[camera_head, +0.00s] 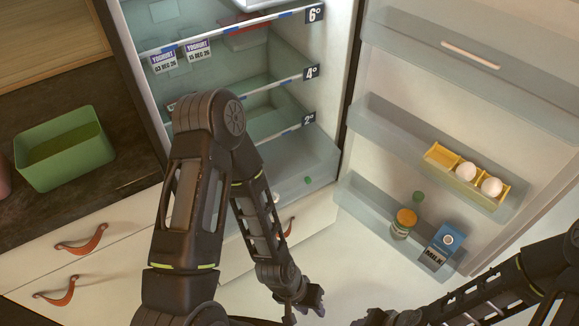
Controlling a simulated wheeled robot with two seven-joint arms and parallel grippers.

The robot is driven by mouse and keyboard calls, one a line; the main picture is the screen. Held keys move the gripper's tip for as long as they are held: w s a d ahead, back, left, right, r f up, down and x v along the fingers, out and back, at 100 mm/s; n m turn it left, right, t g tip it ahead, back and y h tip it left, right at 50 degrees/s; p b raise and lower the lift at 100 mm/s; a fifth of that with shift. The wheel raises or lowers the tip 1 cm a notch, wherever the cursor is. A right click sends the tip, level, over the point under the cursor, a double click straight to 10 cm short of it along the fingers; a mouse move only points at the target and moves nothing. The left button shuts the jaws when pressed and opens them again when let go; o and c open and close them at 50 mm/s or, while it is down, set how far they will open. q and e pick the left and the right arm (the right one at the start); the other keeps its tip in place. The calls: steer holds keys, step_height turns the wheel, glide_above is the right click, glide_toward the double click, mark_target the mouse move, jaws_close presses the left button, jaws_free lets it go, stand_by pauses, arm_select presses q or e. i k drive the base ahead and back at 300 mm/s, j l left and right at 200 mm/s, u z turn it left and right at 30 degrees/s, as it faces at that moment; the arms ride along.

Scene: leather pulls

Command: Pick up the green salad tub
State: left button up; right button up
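A green open-topped tub (65,150) stands on the dark counter at the left, beside the open fridge. No label shows on it, so I cannot tell for sure that it is the salad tub. My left arm rises in front of the fridge and bends down. Its gripper (312,302) is low in the middle, well to the right of the tub and apart from it. Its fingers are too small and dark to tell open from shut. My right arm comes in from the lower right. Its gripper end (385,319) is at the bottom edge, partly cut off.
The fridge door (410,75) stands wide open on the right, with eggs in a yellow holder (438,158), an orange-lidded jar (403,222) and a milk carton (440,246). Fridge shelves (275,85) carry yoghurt labels. White drawers with leather pulls (82,240) sit below the counter.

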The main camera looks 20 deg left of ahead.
mark_target(52, 154)
steer(key=u, duration=2.3)
steer(key=j+z, duration=0.45)
steer(key=z, duration=0.3)
steer(key=k+j+z, duration=0.1)
steer(key=z, duration=0.25)
steer(key=j, duration=0.1)
